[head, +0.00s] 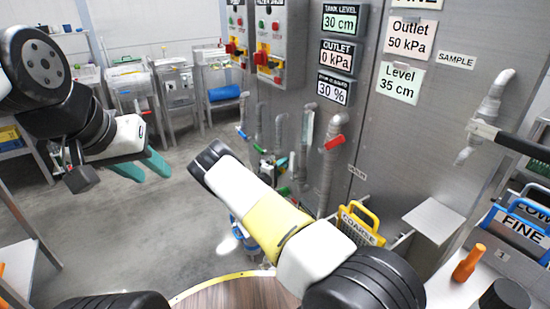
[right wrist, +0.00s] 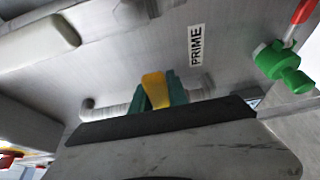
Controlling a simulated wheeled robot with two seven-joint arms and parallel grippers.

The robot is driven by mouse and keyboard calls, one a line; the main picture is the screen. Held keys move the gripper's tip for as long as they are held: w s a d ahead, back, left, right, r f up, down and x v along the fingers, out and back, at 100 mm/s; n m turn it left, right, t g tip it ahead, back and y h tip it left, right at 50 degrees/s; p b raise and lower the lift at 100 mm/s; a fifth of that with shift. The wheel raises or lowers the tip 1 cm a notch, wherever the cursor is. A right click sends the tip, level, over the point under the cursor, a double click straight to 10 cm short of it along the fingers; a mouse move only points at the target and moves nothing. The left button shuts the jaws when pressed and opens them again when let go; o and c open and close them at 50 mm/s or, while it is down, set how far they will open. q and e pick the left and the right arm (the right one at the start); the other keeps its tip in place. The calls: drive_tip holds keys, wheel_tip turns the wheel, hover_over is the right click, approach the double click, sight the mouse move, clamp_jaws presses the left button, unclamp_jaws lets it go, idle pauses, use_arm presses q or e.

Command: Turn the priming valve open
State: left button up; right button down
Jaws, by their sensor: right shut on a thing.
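In the right wrist view, the teal fingers of my right gripper (right wrist: 159,94) are shut on a yellow handle (right wrist: 155,88), which shows between them. A grey pipe (right wrist: 112,112) runs behind it, and a PRIME label (right wrist: 196,45) is on the metal panel close by. I cannot tell how far the handle is turned. In the head view my right arm covers most of this spot, and the handle does not show clearly. My left gripper (head: 143,168) is at the left, away from the pipes, with its teal fingers apart and empty.
A green valve fitting (right wrist: 279,62) with a red handle is near the right gripper. Other pipes and a red handle (head: 336,142) line the panel. A yellow COARSE basket (head: 360,222), a blue FINE basket (head: 515,235) and an orange bottle (head: 467,264) are at the right.

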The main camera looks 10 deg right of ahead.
drive_tip(key=shift+r, duration=0.1)
idle(0.6)
drive_tip(key=shift+w+a+r+n+g+y, duration=0.1)
drive_tip(key=shift+w+r+n+g+y, duration=0.1)
drive_tip(key=shift+r+n+g, duration=0.55)
drive_tip(key=shift+w+a+r+n+g+y, duration=0.15)
drive_tip(key=shift+r+n, duration=0.35)
drive_tip(key=shift+n, duration=0.7)
drive_tip(key=shift+w+r+n+g+y, duration=0.25)
drive_tip(key=shift+r+n+g, duration=0.15)
drive_tip(key=shift+r+n, duration=0.4)
drive_tip(key=shift+f+n, duration=0.15)
drive_tip(key=shift+n, duration=0.1)
drive_tip(key=c, duration=1.3)
unclamp_jaws()
drive_tip(key=shift+v, duration=3.95)
